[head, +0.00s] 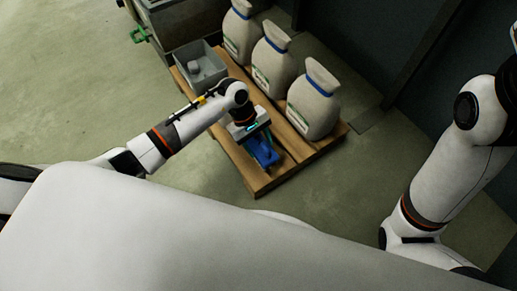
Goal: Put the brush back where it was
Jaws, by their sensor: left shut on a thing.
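My left gripper (258,142) is over the front part of the wooden pallet (258,183), pointing down. It is shut on a blue object (263,154), which seems to be the brush; the gripper covers its upper part. I cannot tell whether the blue object touches the pallet. My right arm comes in at the right side, and its gripper is not in view.
Several pale sacks with blue bands, such as the nearest sack (315,103), stand along the pallet. A grey open bin (212,70) holds a pale item. A black and yellow tool (186,109) lies partly behind my left arm. The left floor is clear.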

